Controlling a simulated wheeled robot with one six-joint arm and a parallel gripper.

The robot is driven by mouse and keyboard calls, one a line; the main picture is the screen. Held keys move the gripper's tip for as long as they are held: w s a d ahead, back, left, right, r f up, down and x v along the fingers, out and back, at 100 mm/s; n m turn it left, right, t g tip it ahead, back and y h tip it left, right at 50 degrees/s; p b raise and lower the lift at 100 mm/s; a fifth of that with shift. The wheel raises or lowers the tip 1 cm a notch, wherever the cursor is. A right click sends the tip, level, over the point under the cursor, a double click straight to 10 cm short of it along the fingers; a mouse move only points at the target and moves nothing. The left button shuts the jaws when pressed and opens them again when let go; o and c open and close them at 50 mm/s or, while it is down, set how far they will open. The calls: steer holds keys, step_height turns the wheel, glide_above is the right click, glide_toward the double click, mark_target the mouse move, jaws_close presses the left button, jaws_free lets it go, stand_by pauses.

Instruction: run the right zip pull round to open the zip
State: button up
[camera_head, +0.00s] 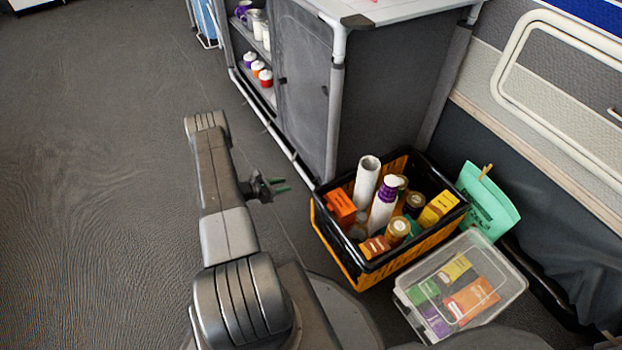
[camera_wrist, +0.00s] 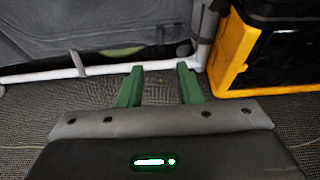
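The grey fabric cabinet front (camera_head: 303,95) has a panel with a rounded outline, which looks like the zipped door. A small dark tab (camera_head: 325,90) sits at its right edge and another (camera_head: 283,80) at its left edge; they may be the zip pulls, but are too small to be sure. My gripper (camera_head: 278,186) is low over the floor in front of the cabinet, apart from it. In the wrist view its two green fingers (camera_wrist: 159,84) are spread with nothing between them. The cabinet's grey fabric (camera_wrist: 90,25) and white bottom bar (camera_wrist: 75,71) lie beyond them.
A black and orange crate (camera_head: 335,248) full of packets and bottles stands right of my gripper, near the cabinet's corner; its orange edge shows in the wrist view (camera_wrist: 230,55). Floor at left is clear.

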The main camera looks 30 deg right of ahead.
mark_target(314, 180)
steer(key=b+x, duration=0.4)
steer(key=x, duration=0.9)
steer(key=shift+d+f, duration=0.1)
steer(key=shift+d, duration=0.2)
jaws_close()
